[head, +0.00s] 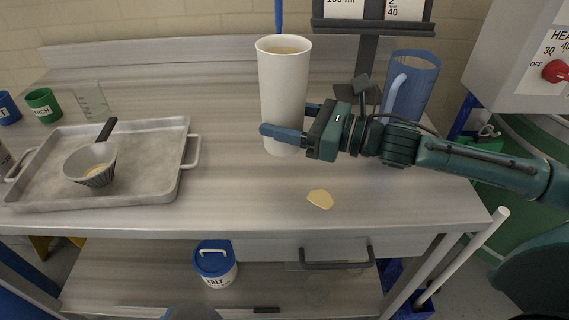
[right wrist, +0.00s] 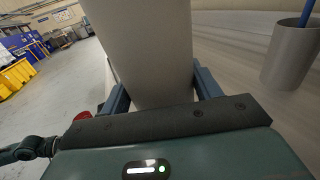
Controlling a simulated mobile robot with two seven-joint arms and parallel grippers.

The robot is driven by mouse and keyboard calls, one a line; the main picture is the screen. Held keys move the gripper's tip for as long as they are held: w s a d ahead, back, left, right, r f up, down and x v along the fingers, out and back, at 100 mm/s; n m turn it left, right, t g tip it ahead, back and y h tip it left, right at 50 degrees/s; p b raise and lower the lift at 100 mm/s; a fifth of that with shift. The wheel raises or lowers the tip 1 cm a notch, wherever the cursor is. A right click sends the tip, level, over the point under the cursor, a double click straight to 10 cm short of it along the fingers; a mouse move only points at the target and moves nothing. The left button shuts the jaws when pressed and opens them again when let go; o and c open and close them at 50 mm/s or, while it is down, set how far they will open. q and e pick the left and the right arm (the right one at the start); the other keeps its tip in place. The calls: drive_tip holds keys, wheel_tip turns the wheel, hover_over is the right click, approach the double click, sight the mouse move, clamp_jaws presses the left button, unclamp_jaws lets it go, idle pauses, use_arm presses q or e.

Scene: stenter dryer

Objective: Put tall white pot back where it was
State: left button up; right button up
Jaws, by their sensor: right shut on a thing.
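The tall white pot (head: 284,95) stands upright over the middle of the steel table, with tan contents showing inside its rim. My right gripper (head: 288,121) reaches in from the right and is shut on the pot's lower half, one finger on the near side and one on the far side. In the right wrist view the pot (right wrist: 145,45) fills the space between the fingers (right wrist: 160,92). Whether its base touches the table (head: 235,190) cannot be told. My left gripper is not in view.
A blue jug (head: 420,75) is behind my right wrist. A metal tray (head: 150,192) with a grey bowl (head: 84,172) lies left. A grey container (right wrist: 288,60) with a blue rod is near the pot. A tan patch (head: 320,199) lies in front. A sign stand (head: 372,25) is behind.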

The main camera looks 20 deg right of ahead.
wheel_tip(320, 180, down, 4)
drive_tip(key=shift+r, duration=0.1)
wheel_tip(320, 180, down, 4)
drive_tip(key=shift+r, duration=0.2)
drive_tip(key=shift+f+b, duration=0.2)
drive_tip(key=shift+b, duration=0.2)
drive_tip(key=o, duration=1.3)
drive_tip(key=shift+r, duration=0.1)
